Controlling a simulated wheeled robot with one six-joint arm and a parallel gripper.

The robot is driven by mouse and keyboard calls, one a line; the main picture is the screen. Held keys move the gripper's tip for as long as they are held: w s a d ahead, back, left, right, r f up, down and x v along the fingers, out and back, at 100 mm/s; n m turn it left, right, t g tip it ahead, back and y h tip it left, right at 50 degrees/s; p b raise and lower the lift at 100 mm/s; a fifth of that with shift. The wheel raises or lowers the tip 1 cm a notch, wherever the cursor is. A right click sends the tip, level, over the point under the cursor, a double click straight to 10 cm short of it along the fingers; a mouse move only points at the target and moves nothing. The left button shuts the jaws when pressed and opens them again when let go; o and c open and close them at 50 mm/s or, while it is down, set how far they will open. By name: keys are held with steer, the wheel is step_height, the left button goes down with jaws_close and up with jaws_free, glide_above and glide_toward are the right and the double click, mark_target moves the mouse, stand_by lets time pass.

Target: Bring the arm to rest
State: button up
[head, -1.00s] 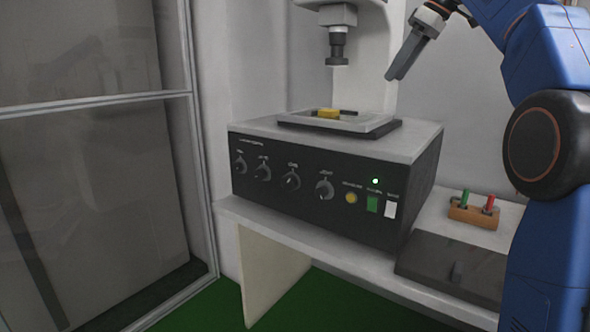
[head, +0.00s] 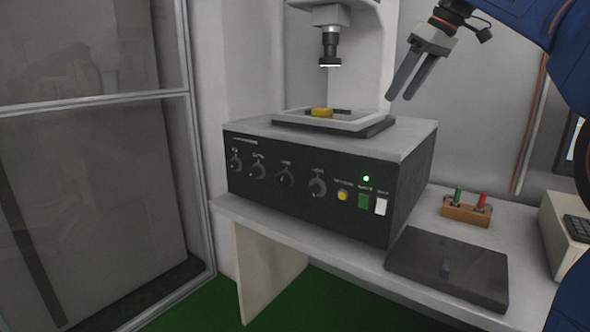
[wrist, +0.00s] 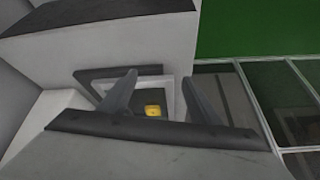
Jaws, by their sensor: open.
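My gripper (head: 411,82) is open and empty in the head view. The machine is a dark box with knobs, a lit green light and a light top. A tray (head: 350,123) on its top holds a small yellow piece (head: 322,112) below the machine's vertical head (head: 330,45). In the wrist view the gripper (wrist: 156,88) has its fingers apart, and the yellow piece (wrist: 153,110) shows between them at a distance.
A dark flat plate (head: 450,266) lies on the bench (head: 330,250) right of the machine. Behind it stands a small wooden block (head: 466,212) with a green and a red peg. A grey device (head: 568,230) is at the right edge. A framed glass panel (head: 90,180) stands at left.

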steer(key=s+d+f+m+h, duration=0.1)
steer(key=s+f+m, duration=0.1)
steer(key=s+f, duration=0.9)
steer(key=s+d+f+m+h, duration=0.1)
steer(key=s+f+m, duration=0.2)
steer(key=s+f, duration=0.8)
steer(key=s+d+f+m+t+h, duration=0.1)
steer(key=s+f+m+h, duration=0.1)
steer(key=s+f, duration=0.9)
step_height(320, 180, down, 9)
steer(key=shift+s+m, duration=0.4)
steer(key=shift+m, duration=0.1)
